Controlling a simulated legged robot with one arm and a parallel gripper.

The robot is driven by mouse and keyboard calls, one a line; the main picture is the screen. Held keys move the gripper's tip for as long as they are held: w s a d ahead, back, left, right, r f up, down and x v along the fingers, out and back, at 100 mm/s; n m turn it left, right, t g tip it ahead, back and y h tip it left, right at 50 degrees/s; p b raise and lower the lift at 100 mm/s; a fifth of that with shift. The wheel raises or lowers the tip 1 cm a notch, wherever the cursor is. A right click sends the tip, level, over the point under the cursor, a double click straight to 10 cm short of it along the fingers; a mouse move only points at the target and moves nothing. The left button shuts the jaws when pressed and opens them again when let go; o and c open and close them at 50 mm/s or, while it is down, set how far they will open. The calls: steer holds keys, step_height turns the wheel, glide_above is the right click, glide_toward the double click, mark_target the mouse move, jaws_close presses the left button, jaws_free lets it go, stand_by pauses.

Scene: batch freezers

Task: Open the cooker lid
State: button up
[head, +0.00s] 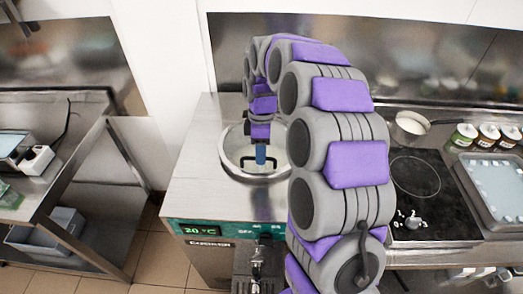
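The cooker (200,195) is a steel unit with a green display panel reading 20 °C on its front. Its round lid (235,145) sits in the steel top, with a pale middle and a metallic rim. My arm arches over from the right and hides the lid's right edge.
To the right are a black hob (415,180), a pan (410,125), several green jars (487,136) and a tray (490,185). To the left, past a floor gap, stands a steel table (75,150). A tap-like spout (258,258) juts from the cooker's front.

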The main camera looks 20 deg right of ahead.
steer(key=shift+a, duration=0.2)
steer(key=shift+c, duration=0.3)
steer(key=shift+a, duration=0.2)
steer(key=c, duration=0.3)
steer(key=shift+d, duration=0.35)
jaws_close()
steer(key=shift+r, duration=0.1)
